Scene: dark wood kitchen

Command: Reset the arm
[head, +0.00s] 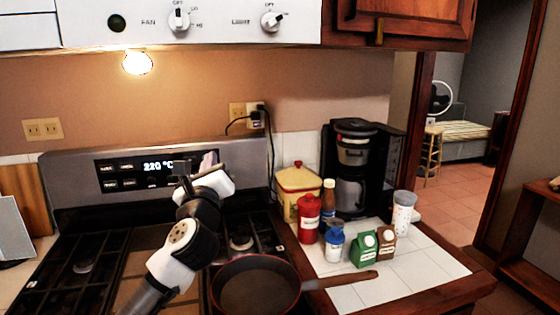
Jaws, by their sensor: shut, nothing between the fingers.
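My gripper (195,168) is at the end of my white and black arm, raised over the stove (130,235) in front of its control panel. Its fingers are small and dark in this view; they are shut and hold nothing. The arm comes up from the bottom of the picture, left of the middle. It hides part of the stove top and part of the panel with the 220 °C display (158,166).
A dark pan (258,288) sits on the front right of the stove, its handle over the tiled counter (430,270). A coffee maker (352,165), a red bottle (307,220) and several small containers stand there. The range hood (220,25) hangs above.

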